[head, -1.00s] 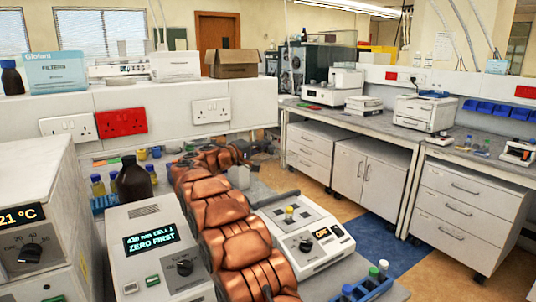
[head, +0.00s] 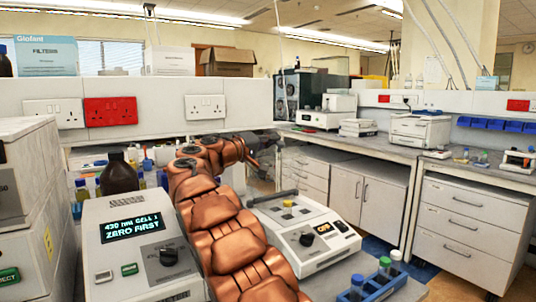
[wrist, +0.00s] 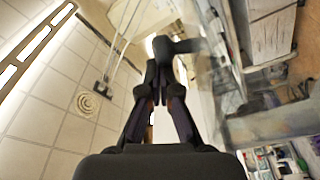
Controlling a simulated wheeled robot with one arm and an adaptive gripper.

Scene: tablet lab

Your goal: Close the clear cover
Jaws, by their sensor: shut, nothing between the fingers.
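A white instrument (head: 318,262) with a lit orange display and a dark knob sits on the bench right of my arm. A dark bar (head: 272,198) lies along its left rear edge, and a small yellow item stands on its top.
A white unit (head: 140,250) reading "ZERO FIRST" stands left of my arm. A dark brown bottle (head: 118,174) is behind it. A blue rack (head: 372,286) with capped vials stands in front right. A low wall with sockets (head: 205,106) runs behind the bench.

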